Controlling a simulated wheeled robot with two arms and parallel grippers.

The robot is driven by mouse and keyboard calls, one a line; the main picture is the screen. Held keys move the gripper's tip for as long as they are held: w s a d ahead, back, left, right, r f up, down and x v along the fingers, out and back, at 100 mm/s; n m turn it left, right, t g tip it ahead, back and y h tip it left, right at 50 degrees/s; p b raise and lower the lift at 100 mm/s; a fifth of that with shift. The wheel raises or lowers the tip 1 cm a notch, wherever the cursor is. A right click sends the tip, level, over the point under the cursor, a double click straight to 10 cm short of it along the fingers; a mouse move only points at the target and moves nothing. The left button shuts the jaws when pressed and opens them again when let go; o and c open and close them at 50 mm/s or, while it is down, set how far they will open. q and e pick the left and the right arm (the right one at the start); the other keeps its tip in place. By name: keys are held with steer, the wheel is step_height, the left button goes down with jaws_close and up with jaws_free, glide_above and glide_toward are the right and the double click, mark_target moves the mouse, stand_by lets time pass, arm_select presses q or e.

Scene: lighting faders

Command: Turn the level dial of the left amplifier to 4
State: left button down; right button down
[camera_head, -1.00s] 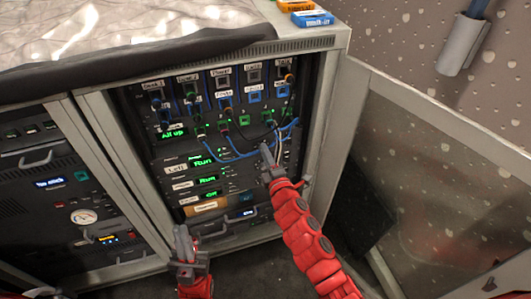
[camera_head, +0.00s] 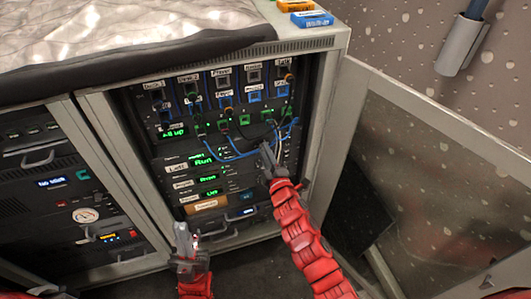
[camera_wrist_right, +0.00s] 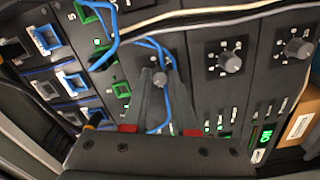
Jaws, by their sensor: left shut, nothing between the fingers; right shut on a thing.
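The left amplifier (camera_head: 205,161) is the upper unit of the stack in the open rack, with a "Left" label (camera_head: 176,169) and a lit green display. In the right wrist view its level dial (camera_wrist_right: 160,78) is a small grey knob with pale scale marks around it. My right gripper (camera_wrist_right: 159,80) is shut on this knob, one finger on each side. The fingers hide part of the scale, and I cannot read the setting. In the head view my right gripper (camera_head: 267,157) hides the dial. My left gripper (camera_head: 183,232) is shut and empty, low in front of the rack.
Two other dials, a middle one (camera_wrist_right: 230,62) and a farther one (camera_wrist_right: 298,48), sit on the neighbouring amplifiers. Blue cables (camera_head: 232,155) and a white cable (camera_wrist_right: 210,15) run close to the right gripper. The open rack door (camera_head: 430,170) stands to the right.

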steer(key=c, duration=0.7)
jaws_free()
steer(key=p+v, duration=0.1)
steer(key=v, duration=1.6)
steer(key=shift+s, duration=0.2)
